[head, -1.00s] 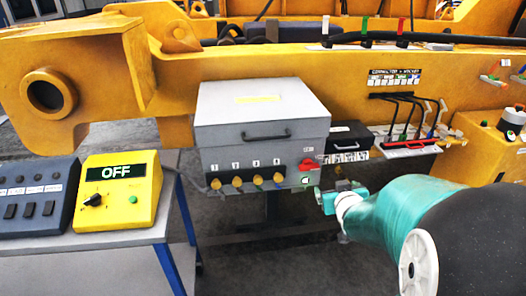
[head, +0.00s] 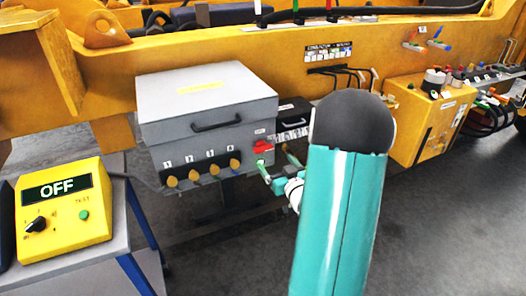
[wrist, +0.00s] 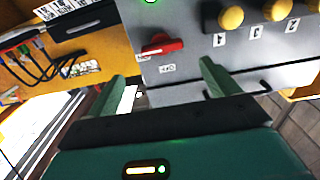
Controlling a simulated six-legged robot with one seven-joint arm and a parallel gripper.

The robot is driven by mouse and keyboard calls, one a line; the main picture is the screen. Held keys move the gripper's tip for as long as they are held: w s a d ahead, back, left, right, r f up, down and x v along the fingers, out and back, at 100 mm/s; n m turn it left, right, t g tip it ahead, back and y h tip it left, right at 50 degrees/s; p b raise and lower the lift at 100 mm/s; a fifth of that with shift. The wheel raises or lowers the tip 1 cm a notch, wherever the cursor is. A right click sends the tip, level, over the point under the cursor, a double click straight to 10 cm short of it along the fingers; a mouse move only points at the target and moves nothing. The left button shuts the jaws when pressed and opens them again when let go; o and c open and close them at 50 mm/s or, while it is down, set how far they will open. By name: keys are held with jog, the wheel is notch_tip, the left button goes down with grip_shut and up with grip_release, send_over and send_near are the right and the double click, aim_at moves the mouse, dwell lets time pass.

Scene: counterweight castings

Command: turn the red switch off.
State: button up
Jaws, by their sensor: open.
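The red switch (head: 262,147) is on the right end of the front of a grey box (head: 205,140). In the wrist view the red switch (wrist: 162,46) shows as a bar-shaped handle lying roughly level, with a small label beside it. My gripper (head: 277,172) is just below and to the right of the switch in the head view. In the wrist view my gripper (wrist: 160,75) has its two green fingers apart, with the switch ahead of the gap. The fingers look empty, and I cannot tell whether either touches the box.
Several yellow knobs (head: 203,176) line the box front beside the switch. A black-lidded case (head: 294,113) adjoins the box on the right. A yellow unit reading OFF (head: 65,207) stands on a table at left. Open floor (head: 440,215) lies at right.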

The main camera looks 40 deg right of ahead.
aim_at(265, 150)
jog(key=x, duration=0.8)
jog(key=shift+w+a, duration=0.1)
jog(key=shift+w, duration=0.15)
jog(key=c, duration=1)
